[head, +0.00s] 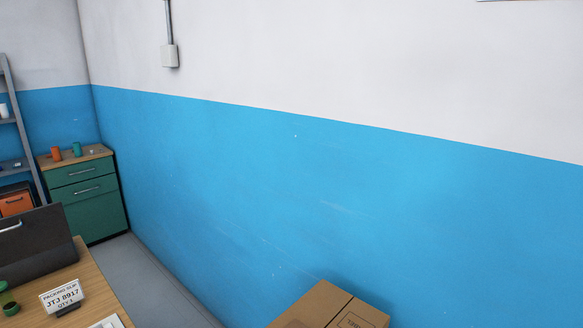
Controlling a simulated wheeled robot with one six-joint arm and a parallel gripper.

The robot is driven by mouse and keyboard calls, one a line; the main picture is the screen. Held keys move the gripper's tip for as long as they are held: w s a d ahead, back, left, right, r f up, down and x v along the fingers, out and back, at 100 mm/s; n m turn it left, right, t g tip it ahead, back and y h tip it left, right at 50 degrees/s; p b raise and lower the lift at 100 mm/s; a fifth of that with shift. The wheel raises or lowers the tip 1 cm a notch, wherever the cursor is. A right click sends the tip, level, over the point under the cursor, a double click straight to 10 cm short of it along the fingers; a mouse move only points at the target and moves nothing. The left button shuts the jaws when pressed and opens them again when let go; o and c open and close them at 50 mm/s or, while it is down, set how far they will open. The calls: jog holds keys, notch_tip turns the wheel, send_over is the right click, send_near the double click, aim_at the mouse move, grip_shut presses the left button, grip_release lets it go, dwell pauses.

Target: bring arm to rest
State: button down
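Neither my arm nor my gripper shows in the head view, so its pose and whether it is open or shut are hidden. The view is taken up mostly by a wall (230,160), blue below and white above.
A wooden table (92,287) at the lower left bears a packing-slip sign (62,297), a dark case (35,245) and a green item (8,299). A green drawer cabinet (88,193) stands in the corner beside a grey shelf (20,125). A cardboard box (318,305) is at bottom centre. Grey floor (150,285) shows between.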

jog(key=shift+w+a+r+p, duration=0.1)
jog(key=shift+a+r+p, duration=0.15)
jog(key=shift+r+p, duration=0.4)
jog(key=shift+f, duration=0.15)
